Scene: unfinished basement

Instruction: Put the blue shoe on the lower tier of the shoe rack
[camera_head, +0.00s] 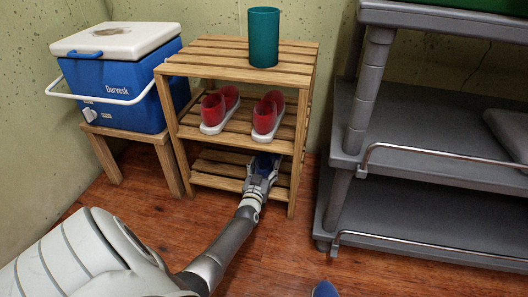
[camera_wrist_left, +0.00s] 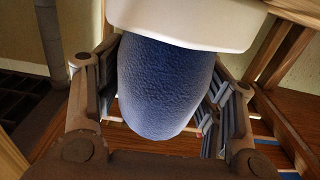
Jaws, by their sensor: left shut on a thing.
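The wooden shoe rack (camera_head: 241,73) stands against the wall, with slatted tiers. My left gripper (camera_head: 262,172) reaches into the opening at its lower tier (camera_head: 222,168), on the right side. It is shut on a blue shoe (camera_head: 265,160), mostly hidden behind the gripper. In the left wrist view the blue shoe (camera_wrist_left: 160,85) with its white sole (camera_wrist_left: 190,22) sits between the fingers of the left gripper (camera_wrist_left: 162,110). I cannot tell whether the shoe touches the slats. My right gripper is not in view.
Two red shoes (camera_head: 219,108) (camera_head: 268,115) stand on the tier above. A teal cup (camera_head: 263,38) is on the rack's top. A blue cooler (camera_head: 125,90) on a stool is at left; a grey shelf (camera_head: 423,130) is at right. A blue object (camera_head: 325,289) shows at the bottom edge.

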